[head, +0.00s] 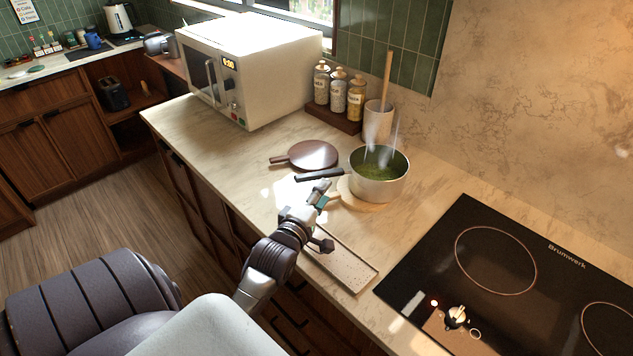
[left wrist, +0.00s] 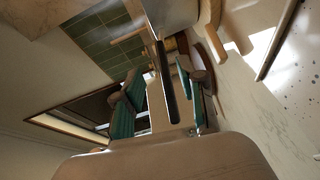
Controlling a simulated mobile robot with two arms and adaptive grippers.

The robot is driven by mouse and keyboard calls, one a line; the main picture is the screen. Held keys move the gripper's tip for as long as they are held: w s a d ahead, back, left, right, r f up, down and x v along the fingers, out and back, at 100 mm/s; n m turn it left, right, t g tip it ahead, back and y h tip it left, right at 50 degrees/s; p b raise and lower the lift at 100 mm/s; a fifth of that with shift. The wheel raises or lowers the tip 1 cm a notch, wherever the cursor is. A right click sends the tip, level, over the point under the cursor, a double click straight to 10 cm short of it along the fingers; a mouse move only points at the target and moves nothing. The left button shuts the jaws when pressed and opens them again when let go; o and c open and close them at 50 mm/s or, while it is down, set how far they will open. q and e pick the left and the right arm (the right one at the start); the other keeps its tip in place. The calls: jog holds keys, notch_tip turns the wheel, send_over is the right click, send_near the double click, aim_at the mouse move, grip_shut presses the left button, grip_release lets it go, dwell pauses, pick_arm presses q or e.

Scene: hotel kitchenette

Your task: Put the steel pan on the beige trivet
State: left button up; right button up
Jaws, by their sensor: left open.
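The steel pan (head: 379,190), with green steaming contents, stands upright on the round beige trivet (head: 358,203), whose rim and short handle show beneath it. The pan's dark handle (head: 318,176) points left. My left gripper (head: 322,196) is open at the handle. In the left wrist view the dark handle (left wrist: 166,85) lies between the spread fingers of the gripper (left wrist: 160,100), and the pan's side (left wrist: 170,14) shows at the top. I cannot tell whether the fingers touch the handle. My right gripper is not in view.
A dark brown round board (head: 313,154) lies behind the pan handle. A utensil crock (head: 378,122) and jars (head: 338,94) stand behind the pan. A speckled tray (head: 346,264) lies at the counter's front edge. The black cooktop (head: 490,275) is at right, the microwave (head: 245,65) at left.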

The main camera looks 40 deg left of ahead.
pick_arm(q)
jog(key=shift+v, duration=1.5)
